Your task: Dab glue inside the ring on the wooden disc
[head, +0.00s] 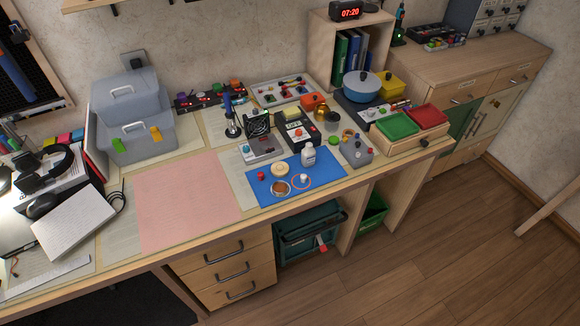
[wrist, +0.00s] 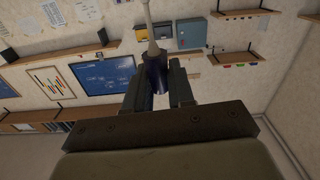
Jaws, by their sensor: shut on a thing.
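In the wrist view, my gripper (wrist: 160,85) is shut on a tool with a dark blue-purple body (wrist: 155,72) and a pale, thin, tapering shaft (wrist: 152,30). The tool is held up in the air against the wall. In the head view, a pale wooden disc (head: 280,169) lies on the blue mat (head: 263,188); any ring marked on it is too small to tell. A round brown piece with a light rim (head: 281,188) and an orange-red ring outline (head: 301,188) lie in front of it. My gripper is not in the head view.
A white bottle (head: 308,156) stands on the mat behind the orange-red ring. A small red item (head: 261,176) is at the mat's left. Boxes and a grey pot (head: 356,151) crowd behind and to the right. The pink sheet (head: 187,199) is clear.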

